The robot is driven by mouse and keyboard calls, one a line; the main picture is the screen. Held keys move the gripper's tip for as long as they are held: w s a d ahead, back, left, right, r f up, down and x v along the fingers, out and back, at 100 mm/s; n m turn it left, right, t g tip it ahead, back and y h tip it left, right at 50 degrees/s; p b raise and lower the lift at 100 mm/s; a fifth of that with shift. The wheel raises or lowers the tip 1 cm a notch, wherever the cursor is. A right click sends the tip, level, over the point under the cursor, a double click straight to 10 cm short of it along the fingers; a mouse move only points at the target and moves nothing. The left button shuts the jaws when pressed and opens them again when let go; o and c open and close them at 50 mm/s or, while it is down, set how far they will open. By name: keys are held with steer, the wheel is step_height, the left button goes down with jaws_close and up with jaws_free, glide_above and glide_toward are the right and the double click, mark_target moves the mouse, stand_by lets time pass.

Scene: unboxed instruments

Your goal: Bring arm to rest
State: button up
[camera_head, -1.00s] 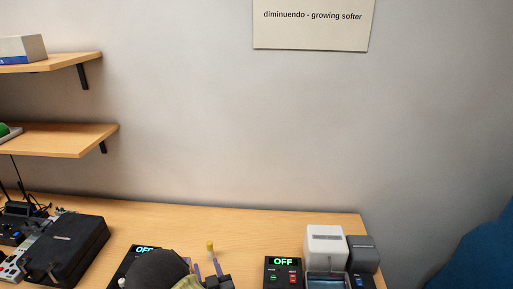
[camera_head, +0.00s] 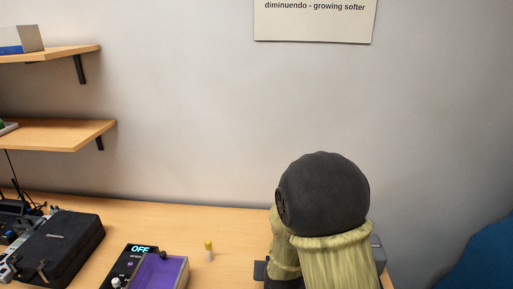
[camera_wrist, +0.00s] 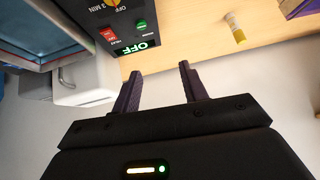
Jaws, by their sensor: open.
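My gripper (camera_wrist: 160,82) shows in the wrist view with its two dark fingers spread apart and nothing between them. It is over the desk's edge near a black control box (camera_wrist: 125,25) with a lit OFF display. In the head view my arm covers the right part of the desk, and the gripper's fingers are hidden behind it.
A black box with an OFF display and a purple-topped tray (camera_head: 160,275) stands left of the vial. A black case (camera_head: 60,250) lies further left. Two wooden shelves (camera_head: 60,133) hang at the left wall. The desk (camera_head: 180,215) is clear behind the vial.

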steer(key=s+d+r+g+b, duration=0.2)
steer(key=s+d+g, duration=0.3)
steer(key=s+d, duration=0.6)
steer(key=s+b, duration=0.1)
steer(key=s, duration=0.3)
steer(key=shift+r+h, duration=0.3)
steer(key=shift+r, duration=0.1)
steer(key=shift+s, duration=0.15)
